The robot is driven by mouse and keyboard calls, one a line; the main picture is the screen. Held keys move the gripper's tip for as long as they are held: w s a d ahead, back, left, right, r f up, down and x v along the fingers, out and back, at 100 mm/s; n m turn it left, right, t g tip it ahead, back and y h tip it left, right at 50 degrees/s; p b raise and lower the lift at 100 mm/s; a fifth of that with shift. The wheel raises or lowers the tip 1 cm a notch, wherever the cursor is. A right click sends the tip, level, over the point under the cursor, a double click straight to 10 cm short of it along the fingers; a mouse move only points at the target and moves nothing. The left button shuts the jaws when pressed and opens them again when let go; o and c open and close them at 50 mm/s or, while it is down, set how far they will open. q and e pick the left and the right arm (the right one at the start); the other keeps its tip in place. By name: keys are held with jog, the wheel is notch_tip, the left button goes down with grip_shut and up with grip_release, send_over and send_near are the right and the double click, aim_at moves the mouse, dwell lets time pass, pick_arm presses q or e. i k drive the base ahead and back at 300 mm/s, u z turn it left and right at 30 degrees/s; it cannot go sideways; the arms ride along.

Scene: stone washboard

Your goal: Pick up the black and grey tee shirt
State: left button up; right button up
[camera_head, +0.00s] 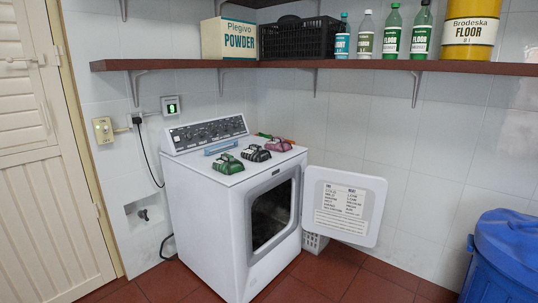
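The black and grey tee shirt (256,153) lies folded on top of a white front-loading machine (220,205). It sits between a green folded garment (228,164) on its left and a maroon-pink folded garment (278,145) on its right. It looks close to both; I cannot tell whether they touch. Neither of my grippers shows in the head view.
The machine's door (343,206) stands open to the right, over a white basket (315,242). A light blue item (221,147) lies near the control panel (207,134). A blue bin (505,255) stands at right. A brown shelf (300,65) holds bottles above.

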aim_at(254, 152)
jog(key=z, duration=0.85)
jog(key=i, duration=1.1)
jog(key=z, duration=0.85)
jog(key=i, duration=1.45)
jog(key=u, duration=1)
jog(key=i, duration=1.2)
jog(key=u, duration=1.1)
